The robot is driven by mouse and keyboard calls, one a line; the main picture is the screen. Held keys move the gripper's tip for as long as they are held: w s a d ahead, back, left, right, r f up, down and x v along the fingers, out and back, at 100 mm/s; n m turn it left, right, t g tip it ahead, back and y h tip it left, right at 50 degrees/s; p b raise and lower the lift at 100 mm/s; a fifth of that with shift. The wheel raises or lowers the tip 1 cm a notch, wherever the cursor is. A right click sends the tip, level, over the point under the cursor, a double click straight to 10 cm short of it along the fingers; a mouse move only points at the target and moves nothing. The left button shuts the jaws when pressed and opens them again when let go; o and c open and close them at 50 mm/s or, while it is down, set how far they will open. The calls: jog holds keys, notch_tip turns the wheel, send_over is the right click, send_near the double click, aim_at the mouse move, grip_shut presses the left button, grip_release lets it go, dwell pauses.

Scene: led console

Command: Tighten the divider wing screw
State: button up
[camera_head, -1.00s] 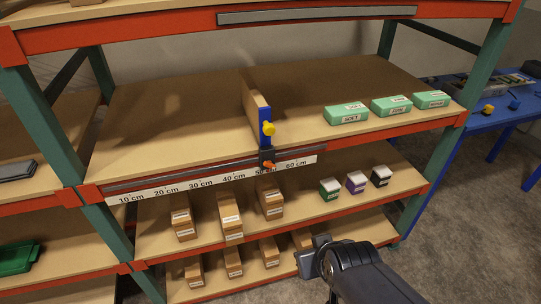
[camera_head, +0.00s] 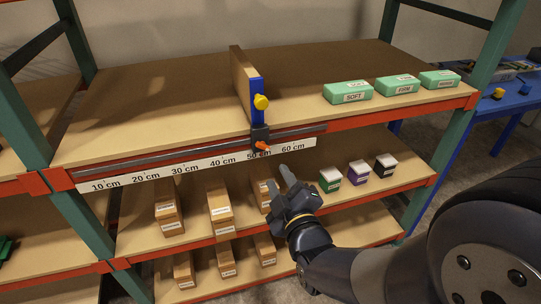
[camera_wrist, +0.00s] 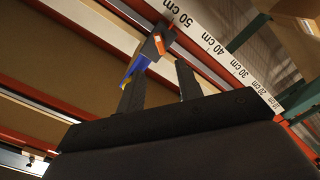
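A white centimetre scale (camera_head: 200,165) runs along the shelf's front edge. Green boxes (camera_head: 348,92) stand right of the divider. Brown boxes (camera_head: 219,207) and small white-topped boxes (camera_head: 358,172) stand on the shelf below, close to my gripper. A blue table (camera_head: 510,100) is at right.

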aim_at(264, 148)
jog(key=p+x, duration=0.1)
jog(key=x, duration=0.9)
jog(key=shift+w, duration=0.25)
jog(key=shift+c, duration=0.4)
grip_shut()
